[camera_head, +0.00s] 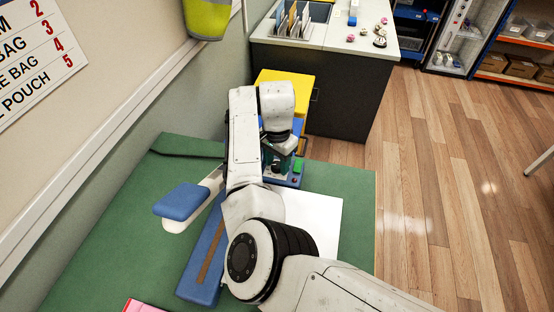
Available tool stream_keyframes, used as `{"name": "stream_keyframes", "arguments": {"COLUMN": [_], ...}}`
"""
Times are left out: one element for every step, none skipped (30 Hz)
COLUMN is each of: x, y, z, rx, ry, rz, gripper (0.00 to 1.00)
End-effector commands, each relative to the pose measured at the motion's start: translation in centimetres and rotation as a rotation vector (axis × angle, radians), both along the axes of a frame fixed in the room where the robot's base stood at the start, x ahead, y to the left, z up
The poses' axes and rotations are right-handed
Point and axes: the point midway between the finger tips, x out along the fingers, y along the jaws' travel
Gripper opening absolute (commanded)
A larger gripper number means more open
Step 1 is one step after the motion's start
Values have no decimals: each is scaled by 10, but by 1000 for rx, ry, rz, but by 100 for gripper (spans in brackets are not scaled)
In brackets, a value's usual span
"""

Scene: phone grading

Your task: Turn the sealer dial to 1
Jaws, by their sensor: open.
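The sealer is a long blue machine (203,285) on the green table. Its lever with a blue pad (181,200) sticks out to the left, raised. Its blue control end (294,181), with a green button (298,165), shows at the far end. My gripper (277,164) points down over this control end and is open. A small dark knob-like shape shows by the fingers; I cannot tell whether it is the dial or what its setting is. My arm hides much of the sealer's middle.
A white sheet (325,215) lies on the green table (355,190), right of the sealer. A yellow box (298,90) stands beyond the control end. A wall with a printed sign (35,45) is at the left. A counter (335,40) stands behind.

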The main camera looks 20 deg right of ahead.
Motion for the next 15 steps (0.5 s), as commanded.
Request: {"name": "stream_keyframes", "arguments": {"x": [0, 0, 0, 0, 0, 0, 0, 0, 0, 0, 0, 0, 0, 0, 0], "y": [0, 0, 0, 0, 0, 0, 0, 0, 0, 0, 0, 0, 0, 0, 0], "z": [-1, -1, -1, -1, -1, -1, -1, -1, 0, 0, 0, 0, 0, 0, 0], "rx": [0, 0, 0, 0, 0, 0, 0, 0, 0, 0, 0, 0, 0, 0, 0], "ry": [0, 0, 0, 0, 0, 0, 0, 0, 0, 0, 0, 0, 0, 0, 0], "rz": [0, 0, 0, 0, 0, 0, 0, 0, 0, 0, 0, 0, 0, 0, 0], "gripper": [46, 46, 46, 46, 46, 46, 45, 43, 39, 36, 33, 29, 26, 23, 20]}}
